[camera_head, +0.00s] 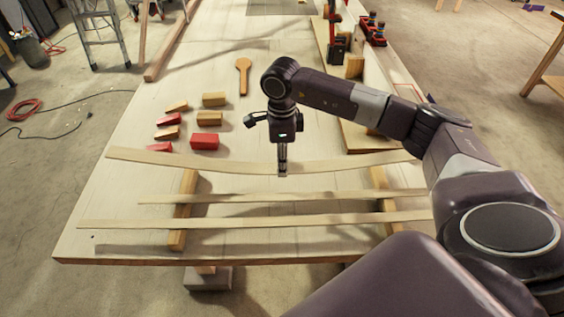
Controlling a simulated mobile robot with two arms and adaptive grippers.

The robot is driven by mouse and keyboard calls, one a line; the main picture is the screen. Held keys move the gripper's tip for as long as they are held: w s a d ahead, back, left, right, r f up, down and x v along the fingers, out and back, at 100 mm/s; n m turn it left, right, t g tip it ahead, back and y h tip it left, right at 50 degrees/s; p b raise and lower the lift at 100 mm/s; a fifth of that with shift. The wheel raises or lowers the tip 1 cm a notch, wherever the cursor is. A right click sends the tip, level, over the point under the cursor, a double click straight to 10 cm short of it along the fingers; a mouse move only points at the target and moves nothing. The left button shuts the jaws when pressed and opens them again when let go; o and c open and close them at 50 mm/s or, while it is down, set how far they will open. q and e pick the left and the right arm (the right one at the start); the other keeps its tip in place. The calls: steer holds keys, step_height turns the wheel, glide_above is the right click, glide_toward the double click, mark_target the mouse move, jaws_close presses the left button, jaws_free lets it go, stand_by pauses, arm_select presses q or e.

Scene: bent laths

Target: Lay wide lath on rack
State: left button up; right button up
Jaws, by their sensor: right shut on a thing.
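My right gripper (282,172) is shut on the middle of a long pale lath (200,161), which looks the widest of the laths. The lath bows, its middle lower in the picture than its ends. It spans left to right over the far ends of the rack's two wooden bars, the left bar (183,208) and the right bar (383,200). I cannot tell whether it touches them. A narrower lath (260,197) and another lath (250,219) lie across the bars nearer the front. My left gripper is out of view.
Red blocks (204,142) and wooden blocks (209,119) stand left of my right gripper. A wooden paddle (243,76) lies beyond them. A red and black clamp (336,45) stands at the back right.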

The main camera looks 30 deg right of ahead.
steer(key=shift+f, duration=0.25)
steer(key=shift+f+b, duration=2.05)
steer(key=shift+f, duration=0.3)
steer(key=shift+f+b, duration=0.5)
steer(key=shift+b, duration=0.05)
steer(key=o, duration=1.3)
steer(key=shift+o, duration=0.9)
steer(key=shift+r, duration=0.15)
steer(key=shift+r+p, duration=1.7)
steer(key=shift+r, duration=1.2)
